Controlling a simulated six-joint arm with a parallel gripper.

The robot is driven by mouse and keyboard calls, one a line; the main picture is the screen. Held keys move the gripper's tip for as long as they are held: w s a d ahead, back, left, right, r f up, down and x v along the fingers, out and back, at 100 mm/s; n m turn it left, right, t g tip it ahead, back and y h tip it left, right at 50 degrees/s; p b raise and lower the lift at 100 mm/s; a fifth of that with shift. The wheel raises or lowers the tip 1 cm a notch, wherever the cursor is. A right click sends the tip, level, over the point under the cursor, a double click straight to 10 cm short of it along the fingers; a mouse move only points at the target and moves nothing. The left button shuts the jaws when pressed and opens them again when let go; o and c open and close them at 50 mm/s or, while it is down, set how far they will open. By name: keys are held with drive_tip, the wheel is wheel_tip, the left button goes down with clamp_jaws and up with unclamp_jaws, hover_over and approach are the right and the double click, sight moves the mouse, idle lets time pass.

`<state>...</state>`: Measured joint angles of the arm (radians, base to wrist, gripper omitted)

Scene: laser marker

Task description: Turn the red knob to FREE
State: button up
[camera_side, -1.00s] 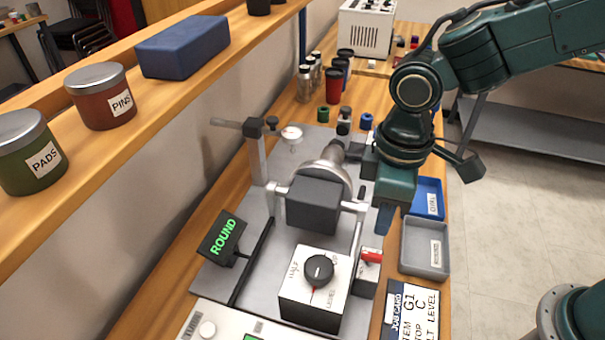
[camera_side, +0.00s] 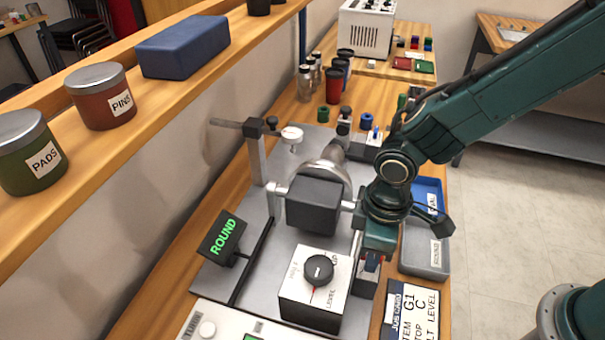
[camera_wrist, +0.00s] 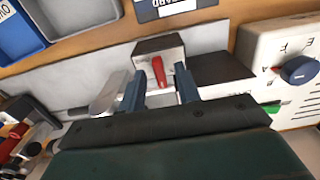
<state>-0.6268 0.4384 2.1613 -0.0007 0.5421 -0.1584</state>
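The red knob (camera_wrist: 159,71) is a small lever on a grey block (camera_wrist: 158,45), seen in the wrist view between the two blue fingers of my gripper (camera_wrist: 158,80). A gap shows on each side of it, so the fingers look open and not touching it. In the side view my gripper (camera_side: 373,258) is down at the block (camera_side: 366,284), right of the white dial box. I cannot read any FREE marking by the knob.
The white box (camera_side: 315,303) with a black LEVEL dial (camera_side: 319,269) stands just left of the knob block. A dark block (camera_side: 313,206) on the fixture is behind. A grey tray (camera_side: 430,262), blue tray (camera_side: 428,188) and job card (camera_side: 412,309) lie to the right.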

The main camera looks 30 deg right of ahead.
clamp_jaws()
drive_tip(key=shift+m, duration=0.5)
drive_tip(key=m, duration=0.3)
drive_tip(key=shift+m, duration=0.3)
drive_tip(key=m, duration=1.3)
drive_tip(key=shift+w+m, duration=0.1)
drive_tip(key=shift+m, duration=0.2)
